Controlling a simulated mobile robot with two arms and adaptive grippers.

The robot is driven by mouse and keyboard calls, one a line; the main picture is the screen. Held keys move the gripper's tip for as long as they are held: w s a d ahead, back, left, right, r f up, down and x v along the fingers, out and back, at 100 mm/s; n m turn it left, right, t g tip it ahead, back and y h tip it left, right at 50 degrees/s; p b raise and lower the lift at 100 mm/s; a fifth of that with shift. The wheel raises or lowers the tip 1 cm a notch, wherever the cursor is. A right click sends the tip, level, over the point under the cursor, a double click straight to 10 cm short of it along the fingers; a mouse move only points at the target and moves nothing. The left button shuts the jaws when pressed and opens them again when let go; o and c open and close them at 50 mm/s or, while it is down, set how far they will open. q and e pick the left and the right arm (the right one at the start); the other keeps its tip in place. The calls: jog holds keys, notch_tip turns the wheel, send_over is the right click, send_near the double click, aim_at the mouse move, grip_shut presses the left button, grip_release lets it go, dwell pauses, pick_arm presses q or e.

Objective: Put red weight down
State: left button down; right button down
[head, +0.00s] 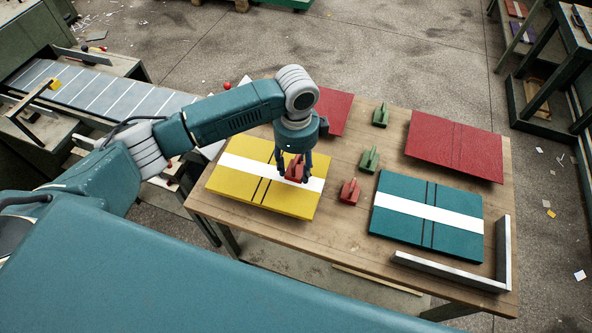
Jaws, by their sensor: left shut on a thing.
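My left gripper (293,172) points down over the yellow board stack (235,190), which has a white band across it. It is shut on a red weight (297,169). I cannot tell whether the weight touches the stack or hangs just above it. A second red weight (350,191) stands on the wooden table (345,235) to the right of the yellow stack. My right gripper does not show.
Two green weights (369,159) (381,116) stand mid-table. A teal stack with a white band (425,212), a red board (455,147) and another red board (333,112) lie around them. A metal corner stop (450,271) edges the right front. A conveyor (100,92) is at left.

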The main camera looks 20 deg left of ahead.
aim_at(296, 174)
pick_arm(q)
notch_tip(296, 174, down, 3)
jog(key=shift+r, duration=0.1)
jog(key=shift+f, duration=0.2)
jog(key=c, duration=0.9)
grip_release()
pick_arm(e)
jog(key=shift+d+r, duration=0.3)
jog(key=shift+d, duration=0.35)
pick_arm(q)
notch_tip(296, 174, up, 12)
jog(key=b, duration=0.2)
jog(key=shift+f+b, duration=0.25)
jog(key=shift+b, duration=0.1)
jog(key=shift+r, duration=0.35)
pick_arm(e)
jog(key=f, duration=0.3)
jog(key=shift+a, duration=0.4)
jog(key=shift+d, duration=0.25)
pick_arm(q)
jog(key=shift+s+f, duration=0.1)
jog(key=shift+s, duration=0.05)
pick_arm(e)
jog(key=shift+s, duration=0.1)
